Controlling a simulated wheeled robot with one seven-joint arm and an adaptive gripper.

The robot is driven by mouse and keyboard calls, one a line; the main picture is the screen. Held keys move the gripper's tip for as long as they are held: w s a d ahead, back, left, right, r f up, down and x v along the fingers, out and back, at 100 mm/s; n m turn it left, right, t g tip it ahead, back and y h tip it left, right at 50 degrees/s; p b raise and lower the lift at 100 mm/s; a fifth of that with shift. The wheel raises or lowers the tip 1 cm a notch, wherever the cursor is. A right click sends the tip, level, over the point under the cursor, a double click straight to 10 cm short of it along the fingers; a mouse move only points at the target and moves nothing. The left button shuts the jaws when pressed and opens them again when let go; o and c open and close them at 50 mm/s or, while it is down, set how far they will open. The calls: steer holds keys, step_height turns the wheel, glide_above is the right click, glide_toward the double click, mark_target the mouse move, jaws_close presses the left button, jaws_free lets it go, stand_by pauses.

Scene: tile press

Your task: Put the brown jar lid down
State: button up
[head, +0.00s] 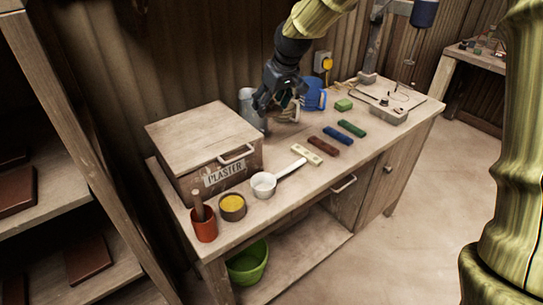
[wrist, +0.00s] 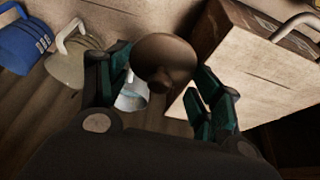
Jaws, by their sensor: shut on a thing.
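The brown jar lid (wrist: 165,55), a round disc with a small knob, is between the fingers of my gripper (wrist: 165,85) in the wrist view. My gripper is shut on it. In the head view my gripper (head: 271,103) hangs over the back of the workbench, beside a pale grey vessel (head: 249,106). I cannot make out the lid clearly in the head view, where the fingers and arm cover that area.
The plaster box (head: 205,140) stands left of my gripper. A beige mug (wrist: 72,62) and a blue jug (head: 315,95) stand close on the other side. Colored bars, a white ladle (head: 265,183) and cups lie nearer the front. Some bare workbench (head: 285,142) shows between.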

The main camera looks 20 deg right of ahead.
mark_target(269, 154)
step_height(269, 154, down, 17)
steer(key=shift+p, duration=1.15)
steer(key=o, duration=0.7)
steer(key=shift+f, duration=0.15)
steer(key=shift+o, duration=0.2)
steer(key=shift+r, duration=0.2)
steer(key=b+v, duration=0.1)
steer(key=v, duration=1.1)
steer(key=shift+w, duration=0.1)
